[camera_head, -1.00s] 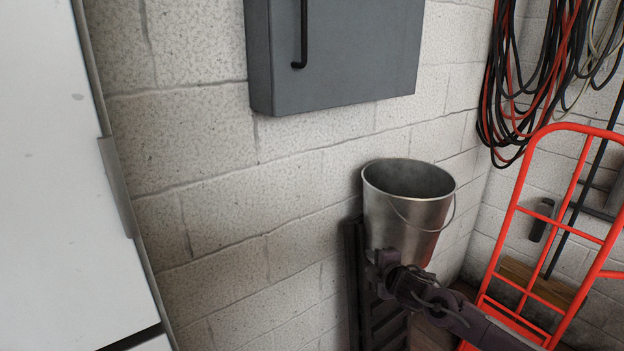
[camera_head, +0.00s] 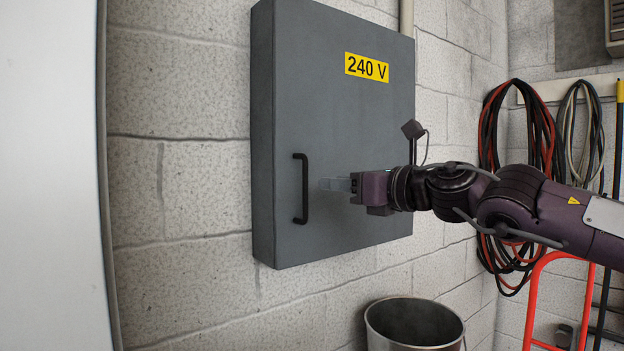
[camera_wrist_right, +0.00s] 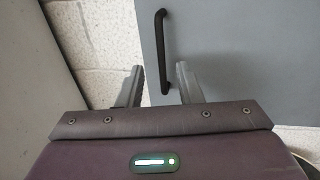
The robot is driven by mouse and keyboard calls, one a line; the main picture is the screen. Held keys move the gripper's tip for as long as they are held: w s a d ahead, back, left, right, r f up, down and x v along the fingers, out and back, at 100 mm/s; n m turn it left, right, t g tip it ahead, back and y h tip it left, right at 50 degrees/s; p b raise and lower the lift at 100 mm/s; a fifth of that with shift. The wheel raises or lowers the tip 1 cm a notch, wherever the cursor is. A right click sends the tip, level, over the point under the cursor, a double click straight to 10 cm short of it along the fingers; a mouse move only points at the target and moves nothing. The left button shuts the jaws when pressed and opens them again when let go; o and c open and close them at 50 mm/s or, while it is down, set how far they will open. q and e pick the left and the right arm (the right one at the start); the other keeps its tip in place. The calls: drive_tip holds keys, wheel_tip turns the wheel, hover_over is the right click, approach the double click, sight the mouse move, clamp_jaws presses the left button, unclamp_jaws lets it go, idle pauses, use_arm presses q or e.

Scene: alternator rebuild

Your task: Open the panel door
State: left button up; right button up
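The grey panel door (camera_head: 335,120) is shut on its wall box, with a yellow 240 V label (camera_head: 366,67) near its top. Its black vertical handle (camera_head: 304,189) sits on the left side of the door. My right gripper (camera_head: 326,184) is just right of the handle in the head view, level with its middle, and empty. In the right wrist view the two fingers (camera_wrist_right: 160,78) are spread apart. The handle's lower end (camera_wrist_right: 165,85) shows between them; I cannot tell the exact depth gap. My left gripper is out of view.
A metal bucket (camera_head: 414,325) stands below the panel. Coiled cables (camera_head: 515,150) hang on the right wall above a red hand truck (camera_head: 535,300). A white upright surface (camera_head: 50,180) fills the left edge. The block wall (camera_head: 185,200) left of the panel is clear.

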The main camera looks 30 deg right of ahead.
sight(307, 181)
drive_tip(key=p+x, duration=0.3)
drive_tip(key=x, duration=0.3)
drive_tip(key=shift+w, duration=0.1)
drive_tip(key=shift+w+a+f+p, duration=0.1)
drive_tip(key=shift+w+a+p, duration=0.1)
drive_tip(key=shift+w+p, duration=0.3)
clamp_jaws()
